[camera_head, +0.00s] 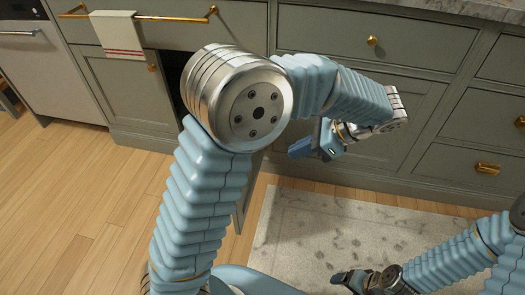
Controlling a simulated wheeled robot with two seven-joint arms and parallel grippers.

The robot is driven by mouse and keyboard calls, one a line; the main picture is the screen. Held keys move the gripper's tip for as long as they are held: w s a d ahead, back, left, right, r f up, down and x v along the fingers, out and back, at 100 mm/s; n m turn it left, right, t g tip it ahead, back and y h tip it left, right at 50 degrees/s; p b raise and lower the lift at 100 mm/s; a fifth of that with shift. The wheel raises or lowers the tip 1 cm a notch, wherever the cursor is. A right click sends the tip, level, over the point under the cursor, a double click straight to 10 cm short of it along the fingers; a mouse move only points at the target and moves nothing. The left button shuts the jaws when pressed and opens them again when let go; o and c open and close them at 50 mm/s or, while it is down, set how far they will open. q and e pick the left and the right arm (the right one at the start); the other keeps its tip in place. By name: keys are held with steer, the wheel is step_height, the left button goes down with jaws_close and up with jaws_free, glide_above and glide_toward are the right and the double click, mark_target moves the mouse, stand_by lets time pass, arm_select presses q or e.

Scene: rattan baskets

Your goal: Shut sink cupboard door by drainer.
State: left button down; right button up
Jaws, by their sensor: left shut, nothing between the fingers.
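The sink cupboard door (247,192) stands open, its panel sticking out toward me as a narrow grey-green strip. Most of it is hidden behind my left arm. The dark cupboard opening (174,72) shows to the left of my arm's metal joint. My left gripper (303,148) is shut and empty. It is to the right of the open door, in front of the lower cabinet fronts, and I see no clear contact with the door. My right gripper (342,277) is low at the bottom right, over the rug; its jaw state is unclear. No drainer is in view.
A closed cupboard door (118,88) is left of the opening. A towel (117,32) hangs on a brass rail above it. A white appliance (48,70) stands far left. Drawers (470,172) with brass handles are at right. A patterned rug (300,225) lies on the wooden floor (70,200).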

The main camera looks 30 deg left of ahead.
arm_select(q)
steer(key=a+r+x, duration=0.1)
steer(key=r+x, duration=0.1)
steer(key=x, duration=1)
steer(key=shift+s+a+b, duration=0.3)
steer(key=shift+a+b, duration=0.05)
steer(key=shift+a, duration=0.15)
